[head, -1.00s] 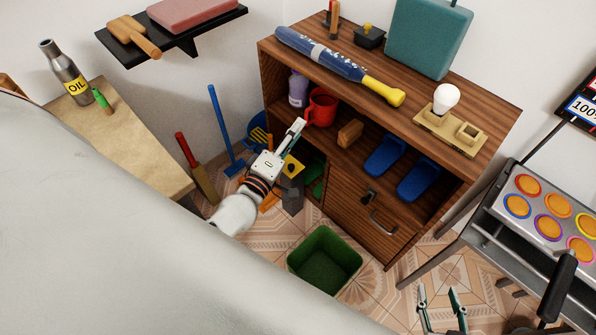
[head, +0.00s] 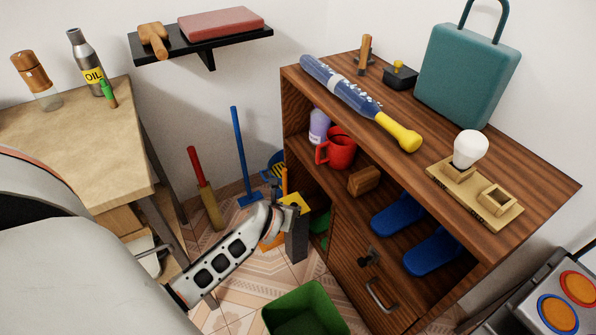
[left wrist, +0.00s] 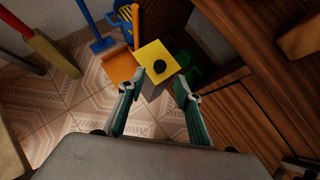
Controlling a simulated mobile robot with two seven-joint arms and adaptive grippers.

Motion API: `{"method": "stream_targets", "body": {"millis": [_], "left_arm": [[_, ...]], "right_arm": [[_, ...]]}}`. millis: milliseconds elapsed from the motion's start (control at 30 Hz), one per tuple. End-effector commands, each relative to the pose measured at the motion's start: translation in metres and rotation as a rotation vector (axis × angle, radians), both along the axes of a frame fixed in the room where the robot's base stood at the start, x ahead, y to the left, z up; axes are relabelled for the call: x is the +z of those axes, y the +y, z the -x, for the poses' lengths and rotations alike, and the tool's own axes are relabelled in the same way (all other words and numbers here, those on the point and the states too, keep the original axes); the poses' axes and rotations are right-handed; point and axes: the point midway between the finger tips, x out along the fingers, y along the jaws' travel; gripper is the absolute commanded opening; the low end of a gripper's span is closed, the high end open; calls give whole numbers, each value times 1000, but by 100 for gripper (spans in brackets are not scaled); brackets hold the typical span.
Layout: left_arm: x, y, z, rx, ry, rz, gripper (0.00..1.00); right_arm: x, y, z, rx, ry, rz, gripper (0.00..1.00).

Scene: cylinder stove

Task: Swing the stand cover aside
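The stand cover appears to be a yellow square plate (left wrist: 157,58) with a round black spot in its middle. It sits on top of a dark grey upright stand (head: 297,240) on the floor, and the yellow plate (head: 296,202) also shows in the head view. My left gripper (left wrist: 158,84) is open and empty, its two fingertips either side of the plate's near edge in the left wrist view. I cannot tell whether they touch it. In the head view my left arm reaches down beside the stand. My right gripper is out of view.
A wooden cabinet (head: 350,255) stands close on the right. A green bin (head: 305,305) is in front.

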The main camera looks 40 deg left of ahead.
Motion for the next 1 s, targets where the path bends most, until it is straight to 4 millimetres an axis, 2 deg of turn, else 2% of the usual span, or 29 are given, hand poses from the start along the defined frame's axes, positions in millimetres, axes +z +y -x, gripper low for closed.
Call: {"method": "stream_targets", "body": {"millis": [500,700,933,967,1000], "left_arm": [[-52,17,-40,3,8,6,34],[-56,20,-49,2,2,6,34],[-54,21,-51,1,-1,6,34],[-54,21,-51,1,-1,6,29],[-54,20,-51,1,-1,6,18]], "right_arm": [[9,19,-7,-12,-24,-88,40],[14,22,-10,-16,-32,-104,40],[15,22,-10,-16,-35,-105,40],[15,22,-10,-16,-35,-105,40],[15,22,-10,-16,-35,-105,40]]}}
